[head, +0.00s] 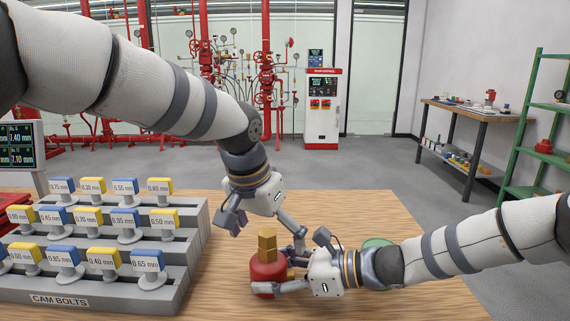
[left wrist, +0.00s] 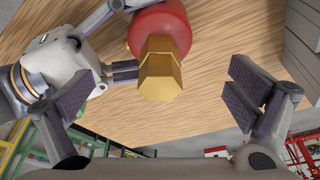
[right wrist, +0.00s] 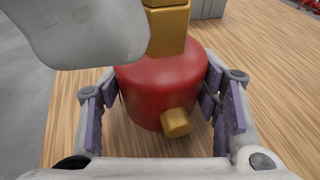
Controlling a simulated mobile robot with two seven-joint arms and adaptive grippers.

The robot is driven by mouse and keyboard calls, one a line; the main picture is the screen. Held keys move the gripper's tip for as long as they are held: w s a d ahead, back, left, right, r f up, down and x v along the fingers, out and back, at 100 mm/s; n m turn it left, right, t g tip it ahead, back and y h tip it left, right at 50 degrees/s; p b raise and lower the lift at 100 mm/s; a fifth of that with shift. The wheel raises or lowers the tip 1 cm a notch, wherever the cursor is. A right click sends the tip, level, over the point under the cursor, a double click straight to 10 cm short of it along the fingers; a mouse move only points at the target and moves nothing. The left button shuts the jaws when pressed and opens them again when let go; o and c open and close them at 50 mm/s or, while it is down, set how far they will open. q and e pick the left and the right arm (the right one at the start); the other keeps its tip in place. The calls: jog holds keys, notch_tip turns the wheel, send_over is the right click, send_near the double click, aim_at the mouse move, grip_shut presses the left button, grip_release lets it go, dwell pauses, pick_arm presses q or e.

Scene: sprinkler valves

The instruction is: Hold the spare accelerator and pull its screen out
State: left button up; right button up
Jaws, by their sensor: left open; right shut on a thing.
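The spare accelerator is a red rounded body (head: 266,271) with a brass hex piece on top (head: 267,243). It stands upright on the wooden table. My right gripper (head: 282,275) is shut on the red body from the right; in the right wrist view its pads press both sides of the body (right wrist: 160,85), and a short brass stub (right wrist: 176,122) points toward that camera. My left gripper (head: 268,226) is open above and beside the brass top. In the left wrist view the brass hex (left wrist: 160,72) lies between its spread fingers, apart from the right-hand pad. I cannot tell the screen apart from the brass piece.
A grey stepped rack of labelled cam bolts (head: 150,284) fills the table's left side. A green round thing (head: 378,242) lies partly hidden behind my right gripper. The wooden table (head: 350,210) is clear behind the grippers. A workbench and green shelf stand beyond at right.

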aim_at(266, 233)
pick_arm(q)
jog(key=shift+c, duration=0.6)
jog(key=v, duration=0.5)
jog(key=shift+s+a+r, duration=0.1)
jog(key=shift+a+r, duration=0.05)
jog(key=shift+r, duration=0.2)
jog(key=c, duration=1.2)
jog(key=shift+s+r, duration=0.1)
jog(key=shift+s, duration=0.05)
jog(key=x, duration=0.6)
jog(key=shift+f, duration=0.25)
grip_shut()
jog(key=o, duration=1.3)
grip_release()
